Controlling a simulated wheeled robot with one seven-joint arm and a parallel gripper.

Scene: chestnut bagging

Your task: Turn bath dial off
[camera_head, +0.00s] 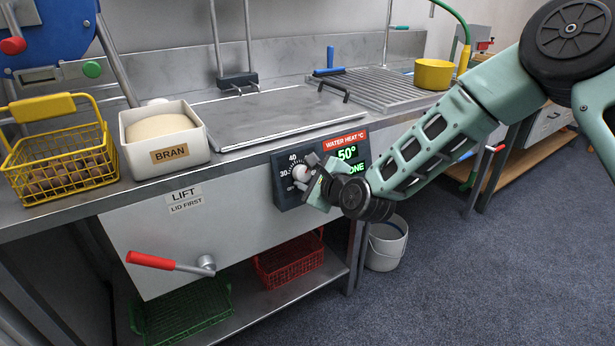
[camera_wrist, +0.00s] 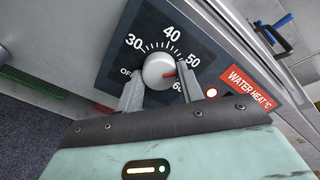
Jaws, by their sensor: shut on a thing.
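The bath dial is a round pale knob (camera_wrist: 158,68) on a dark panel (camera_wrist: 113,76) on the bath's front. Its scale shows OFF, 30, 40, 50 and 60. The knob's red mark sits on its right side, towards the 50–60 end. My gripper (camera_wrist: 162,86) is shut on the knob, one finger on each side. In the head view my gripper (camera_head: 314,184) partly covers the dial panel (camera_head: 283,167). The green display (camera_head: 347,153) reads 50°, with "ONE" visible below; the start of that word is hidden.
The bath has a flat steel lid (camera_head: 270,115). A red-handled lever (camera_head: 160,262) sticks out on the front. A yellow basket of chestnuts (camera_head: 62,150) and a BRAN tub (camera_head: 135,130) stand at left. A white bucket (camera_head: 384,250) stands on the floor.

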